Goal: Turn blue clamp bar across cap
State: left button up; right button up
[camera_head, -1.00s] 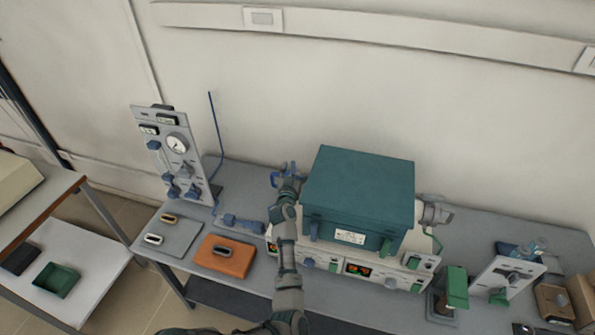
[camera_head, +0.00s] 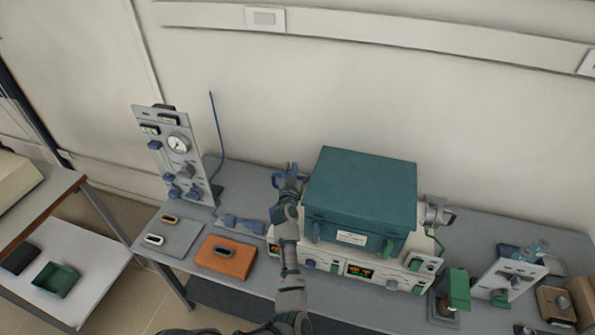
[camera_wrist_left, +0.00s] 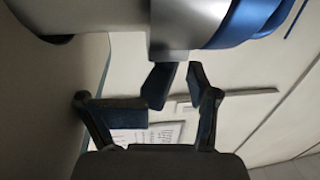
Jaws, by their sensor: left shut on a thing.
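My left gripper (camera_head: 289,184) reaches up to the left side of the teal furnace box (camera_head: 362,190). A small blue clamp bar (camera_head: 279,180) shows at its fingertips, mostly hidden behind the gripper. In the left wrist view, the fingers (camera_wrist_left: 177,88) are close together, below a silver cylindrical cap (camera_wrist_left: 185,25) with a blue ring (camera_wrist_left: 245,20). The left gripper is shut on the blue clamp bar, though the grip itself is hard to make out. My right gripper is not in view.
A gauge panel (camera_head: 172,150) with blue valves stands to the left on the grey bench. An orange block (camera_head: 226,257) and a grey plate (camera_head: 185,238) lie in front. A silver fitting (camera_head: 436,212) projects at the furnace's right. A green clamp stand (camera_head: 457,290) is farther right.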

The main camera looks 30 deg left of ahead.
aim_at(295, 168)
pick_arm(q)
jog(key=r, duration=0.8)
jog(key=shift+w+a+r, duration=0.1)
jog(key=shift+a+r, duration=0.15)
jog(key=shift+r, duration=0.05)
jog(key=shift+d+r, duration=0.15)
jog(key=shift+r, duration=0.35)
jog(key=shift+d, duration=0.2)
